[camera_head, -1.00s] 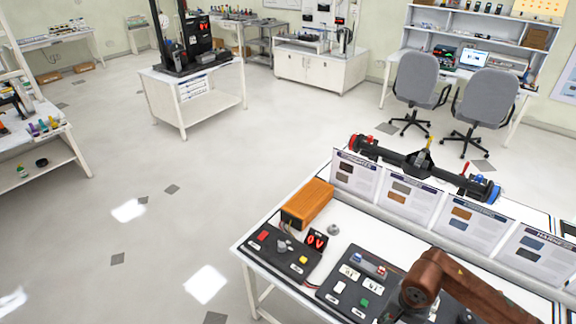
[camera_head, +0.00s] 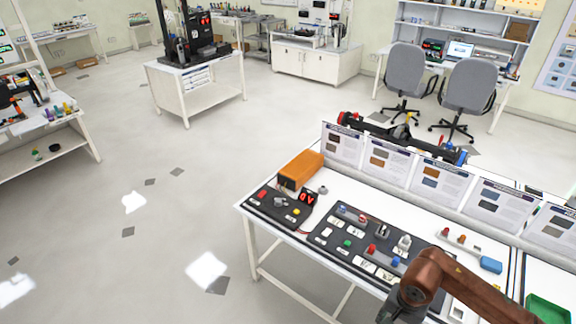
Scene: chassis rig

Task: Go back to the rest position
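One of my arms, a brown one (camera_head: 450,278), comes in from the lower right. It bends over the near part of the white workbench and ends in a dark joint at the bottom edge. No gripper fingers show there; that arm's gripper is out of the picture. My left arm and gripper are not in view. The workbench (camera_head: 300,238) carries a black panel with a red 0V display (camera_head: 306,196) and a second black panel (camera_head: 325,237) with switches and small parts.
An orange box (camera_head: 300,170) stands on the bench. Upright info cards (camera_head: 389,160) line its back, with a black axle (camera_head: 385,130) behind. A green tray (camera_head: 548,309) lies at lower right. Two grey chairs (camera_head: 405,72) stand behind. The floor at left (camera_head: 130,180) is clear.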

